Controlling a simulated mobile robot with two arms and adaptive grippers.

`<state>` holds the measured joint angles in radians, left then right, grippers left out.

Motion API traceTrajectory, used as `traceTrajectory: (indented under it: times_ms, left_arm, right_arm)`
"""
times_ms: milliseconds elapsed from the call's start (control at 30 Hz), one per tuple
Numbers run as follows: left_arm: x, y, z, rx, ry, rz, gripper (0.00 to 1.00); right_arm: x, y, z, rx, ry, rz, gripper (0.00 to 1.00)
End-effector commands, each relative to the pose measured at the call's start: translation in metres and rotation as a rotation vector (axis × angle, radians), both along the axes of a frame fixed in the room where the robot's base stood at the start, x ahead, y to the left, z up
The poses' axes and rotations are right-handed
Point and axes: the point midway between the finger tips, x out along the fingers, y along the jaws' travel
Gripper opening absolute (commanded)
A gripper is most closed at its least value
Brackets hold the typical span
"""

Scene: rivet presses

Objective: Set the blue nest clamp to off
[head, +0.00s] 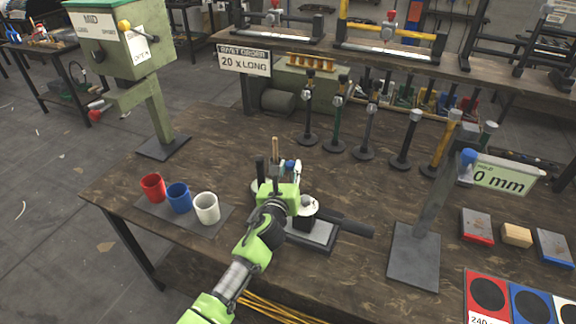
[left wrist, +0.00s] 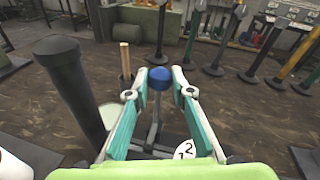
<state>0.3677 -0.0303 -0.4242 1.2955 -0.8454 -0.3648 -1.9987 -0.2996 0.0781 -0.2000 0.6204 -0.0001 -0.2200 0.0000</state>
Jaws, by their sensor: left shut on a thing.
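The blue ball knob (left wrist: 160,78) of the nest clamp sits on top of a grey lever (left wrist: 154,125) in the left wrist view. My left gripper (left wrist: 160,82) has its two teal-lined fingers closed around the knob. In the head view my left gripper (head: 283,178) is over a small fixture near the middle of the table, with a bit of blue (head: 290,165) at its fingertips. A white plate (left wrist: 186,150) marked 1 and 2 lies by the lever's foot. The clamp's lower part is mostly hidden by my gripper. My right gripper is not in view.
A thick black post (left wrist: 72,95) and a wooden stick (left wrist: 125,62) stand close by. Red (head: 153,187), blue (head: 178,198) and white (head: 206,208) cups are left of my arm. A 0 mm gauge stand (head: 414,255) is at right. Several black-based posts stand behind.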

Motion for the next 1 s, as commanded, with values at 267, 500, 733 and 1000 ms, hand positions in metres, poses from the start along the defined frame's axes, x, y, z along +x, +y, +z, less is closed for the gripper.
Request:
traceTrajectory:
  times_ms: [267, 500, 733, 1000]
  left_arm:
    - [0.022, -0.007, 0.004, 0.001, 0.000, 0.000, 0.00]
    - [0.035, -0.011, 0.005, -0.001, -0.005, -0.001, 0.00]
    - [0.043, -0.015, 0.006, -0.001, -0.008, -0.003, 0.00]
    - [0.051, -0.017, 0.008, 0.004, 0.006, -0.004, 0.00]
  right_arm:
    - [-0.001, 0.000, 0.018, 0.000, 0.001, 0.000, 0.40]
    - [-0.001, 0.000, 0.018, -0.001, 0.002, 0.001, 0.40]
    - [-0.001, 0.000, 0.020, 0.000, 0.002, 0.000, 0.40]
    - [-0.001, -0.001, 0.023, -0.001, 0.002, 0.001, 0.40]
